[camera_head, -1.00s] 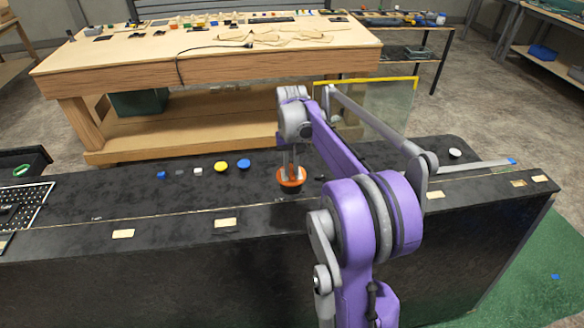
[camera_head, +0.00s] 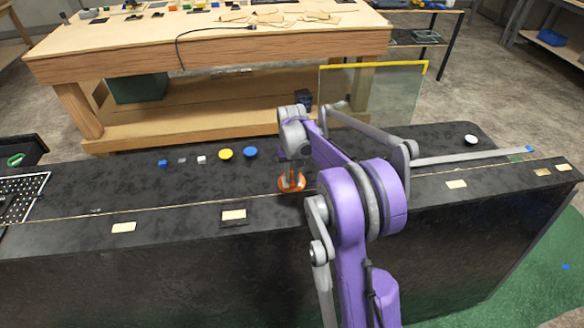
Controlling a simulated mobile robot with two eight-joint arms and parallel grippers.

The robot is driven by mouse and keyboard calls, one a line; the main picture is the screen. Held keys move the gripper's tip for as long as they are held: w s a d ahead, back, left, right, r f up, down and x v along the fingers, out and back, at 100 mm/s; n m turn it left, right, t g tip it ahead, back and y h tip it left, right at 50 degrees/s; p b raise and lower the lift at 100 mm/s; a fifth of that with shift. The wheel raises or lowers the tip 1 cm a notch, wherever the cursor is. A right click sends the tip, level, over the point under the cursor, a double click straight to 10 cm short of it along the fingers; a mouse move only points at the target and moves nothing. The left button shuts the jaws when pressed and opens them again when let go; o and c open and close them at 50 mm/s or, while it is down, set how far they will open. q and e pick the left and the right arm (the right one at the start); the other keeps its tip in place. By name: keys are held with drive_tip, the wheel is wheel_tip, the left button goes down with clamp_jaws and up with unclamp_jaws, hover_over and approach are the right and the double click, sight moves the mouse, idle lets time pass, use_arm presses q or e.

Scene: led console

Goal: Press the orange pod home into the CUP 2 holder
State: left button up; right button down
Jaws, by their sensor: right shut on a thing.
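The orange pod (camera_head: 287,186) is at the middle of the black console top. My right gripper (camera_head: 291,179) points down onto it, with its fingers shut on the pod. The pod looks low, close to the console surface. The CUP 2 holder cannot be made out; my gripper and the pod cover that spot, and I cannot tell how deep the pod sits. My left gripper is not in view.
On the black console (camera_head: 180,188), a yellow button (camera_head: 225,154), a blue button (camera_head: 250,152) and small blocks lie left of the pod. A white round knob (camera_head: 471,140) is at the far right. A wooden workbench (camera_head: 200,66) stands behind.

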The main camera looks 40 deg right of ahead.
drive_tip(key=shift+s+f, duration=0.15)
drive_tip(key=shift+f, duration=0.45)
wheel_tip(320, 180, down, 3)
drive_tip(key=shift+r+b, duration=0.15)
drive_tip(key=shift+b, duration=0.6)
drive_tip(key=shift+f+b, duration=0.35)
drive_tip(key=shift+f, duration=0.4)
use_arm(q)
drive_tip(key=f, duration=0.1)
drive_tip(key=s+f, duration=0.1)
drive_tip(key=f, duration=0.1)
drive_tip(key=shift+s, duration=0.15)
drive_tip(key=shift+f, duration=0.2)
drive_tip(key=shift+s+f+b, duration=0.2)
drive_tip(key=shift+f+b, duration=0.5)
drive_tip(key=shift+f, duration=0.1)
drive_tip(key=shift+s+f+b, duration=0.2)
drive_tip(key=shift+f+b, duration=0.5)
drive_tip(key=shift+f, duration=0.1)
use_arm(e)
drive_tip(key=shift+f, duration=2.1)
drive_tip(key=c, duration=0.8)
unclamp_jaws()
